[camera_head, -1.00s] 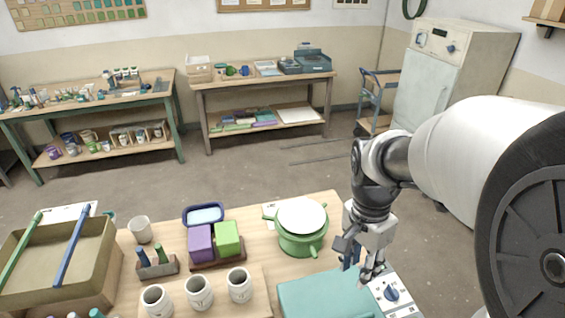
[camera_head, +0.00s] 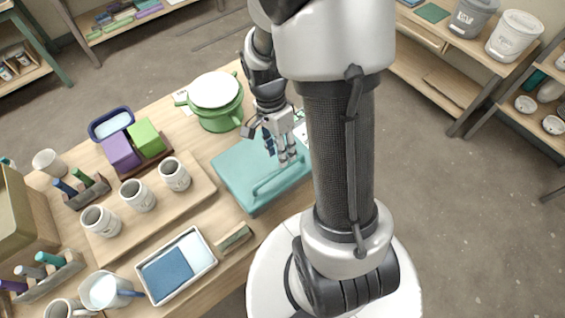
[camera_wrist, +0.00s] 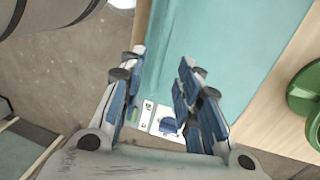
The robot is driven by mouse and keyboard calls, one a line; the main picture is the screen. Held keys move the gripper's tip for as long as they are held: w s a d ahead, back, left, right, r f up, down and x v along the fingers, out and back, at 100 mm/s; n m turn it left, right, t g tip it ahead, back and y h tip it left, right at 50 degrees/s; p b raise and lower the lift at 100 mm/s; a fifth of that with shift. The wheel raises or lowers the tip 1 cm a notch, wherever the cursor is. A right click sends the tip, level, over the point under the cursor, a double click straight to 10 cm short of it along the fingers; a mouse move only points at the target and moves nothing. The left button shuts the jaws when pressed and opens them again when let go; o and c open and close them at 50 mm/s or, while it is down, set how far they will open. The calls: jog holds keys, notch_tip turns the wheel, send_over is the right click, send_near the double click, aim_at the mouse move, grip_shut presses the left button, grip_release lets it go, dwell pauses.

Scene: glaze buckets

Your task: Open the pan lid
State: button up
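A teal, flat, box-shaped pan with a closed lid (camera_head: 240,165) sits at the table's right end in the head view. A teal bar handle (camera_head: 275,182) runs along its near side. The teal surface also fills the upper middle of the wrist view (camera_wrist: 235,50). My gripper (camera_head: 288,159) is above the lid's right part, on the far side of the handle. In the wrist view my gripper (camera_wrist: 160,72) has its two fingers apart with nothing between them. Whether the fingertips touch the lid cannot be told. The pan's right side is partly hidden by my arm.
A green pot (camera_head: 220,108) with a white top stands behind the pan. White cups (camera_head: 175,174) on a board and a tray with a blue cloth-like piece (camera_head: 180,264) are to the left. Purple (camera_head: 122,152) and green blocks stand farther back. Open floor lies right of the table.

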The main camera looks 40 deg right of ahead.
jog(key=f, duration=0.2)
jog(key=s+f+b, duration=0.1)
jog(key=f, duration=0.2)
jog(key=shift+c, duration=0.6)
grip_shut()
